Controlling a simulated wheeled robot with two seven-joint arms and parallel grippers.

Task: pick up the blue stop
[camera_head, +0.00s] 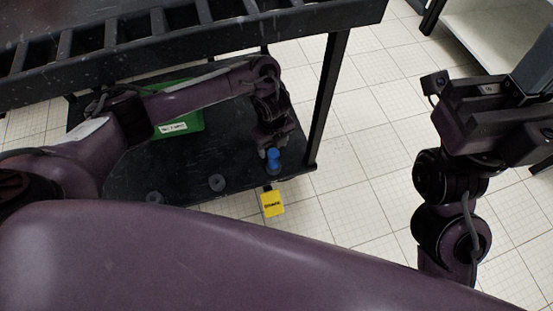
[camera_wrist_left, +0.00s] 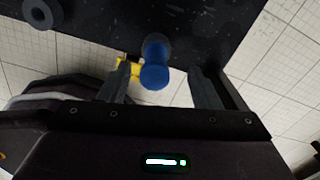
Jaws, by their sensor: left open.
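The blue stop (camera_head: 273,160) is a small knob-like piece with a rounded head. It stands at the right front part of a dark lower shelf. My left gripper (camera_head: 271,147) is directly over it in the head view and partly hides its surroundings. In the left wrist view, the blue stop (camera_wrist_left: 155,66) lies between the two fingers of my left gripper (camera_wrist_left: 158,78), with a visible gap on each side. The left gripper is open. My right gripper (camera_head: 492,112) is at the right, well away from the shelf, and its jaws are not clear.
The dark lower shelf (camera_head: 240,181) holds a green bin (camera_head: 182,127) and grey round pieces (camera_head: 217,182). A yellow tag (camera_head: 272,204) is at its front edge. A table leg (camera_head: 329,95) rises to the right of the left gripper. The dark upper tabletop (camera_head: 290,22) overhangs.

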